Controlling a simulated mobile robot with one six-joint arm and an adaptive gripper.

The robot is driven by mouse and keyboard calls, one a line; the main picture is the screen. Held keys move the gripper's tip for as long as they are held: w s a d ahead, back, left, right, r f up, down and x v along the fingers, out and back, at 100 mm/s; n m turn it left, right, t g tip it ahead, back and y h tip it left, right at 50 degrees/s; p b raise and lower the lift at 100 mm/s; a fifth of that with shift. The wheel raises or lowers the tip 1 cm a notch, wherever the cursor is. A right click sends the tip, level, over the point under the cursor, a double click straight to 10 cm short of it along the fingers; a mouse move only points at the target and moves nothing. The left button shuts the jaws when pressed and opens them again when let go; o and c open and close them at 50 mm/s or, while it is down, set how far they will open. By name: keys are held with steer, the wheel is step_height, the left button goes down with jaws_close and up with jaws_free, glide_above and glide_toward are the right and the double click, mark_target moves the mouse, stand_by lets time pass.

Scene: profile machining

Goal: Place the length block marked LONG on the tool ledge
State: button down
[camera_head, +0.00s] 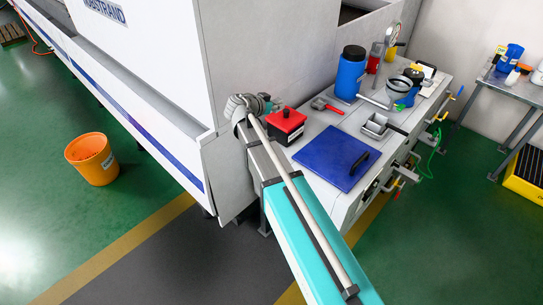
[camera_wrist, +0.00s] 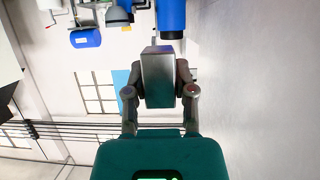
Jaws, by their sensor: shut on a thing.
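My gripper (camera_wrist: 159,92) is shut on a grey metal block (camera_wrist: 157,78) in the wrist view, with one finger on each side of it. No LONG marking shows on the block's visible face, so I cannot tell which block it is. In the head view the end of my arm (camera_head: 250,104) is beside the white machine's side panel, at the bench's back left. The block and fingers cannot be made out there. I cannot identify the tool ledge for certain in either view.
The bench (camera_head: 318,140) holds a blue plate with a black handle (camera_head: 338,154), a red box (camera_head: 286,126), a red-handled tool (camera_head: 326,105), a metal tray (camera_head: 376,126) and a blue canister (camera_head: 350,73). The machine panel (camera_head: 262,50) stands close by. An orange bucket (camera_head: 92,160) is on the floor.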

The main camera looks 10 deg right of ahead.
steer(key=shift+t, duration=0.3)
steer(key=shift+w+a+f+b, duration=0.25)
steer(key=shift+w+f+b, duration=0.35)
steer(key=shift+w+f, duration=0.2)
steer(key=shift+w+a+f+b, duration=0.25)
steer(key=shift+w+f+b, duration=0.3)
steer(key=shift+w+f, duration=0.25)
steer(key=shift+f, duration=0.1)
step_height(320, 180, down, 14)
steer(key=b, duration=1.4)
steer(key=shift+f, duration=0.1)
steer(key=shift+f+b, duration=1.85)
steer(key=shift+b, duration=0.15)
steer(key=shift+f, duration=0.15)
steer(key=shift+c, duration=2.2)
jaws_free()
steer(key=shift+r, duration=0.3)
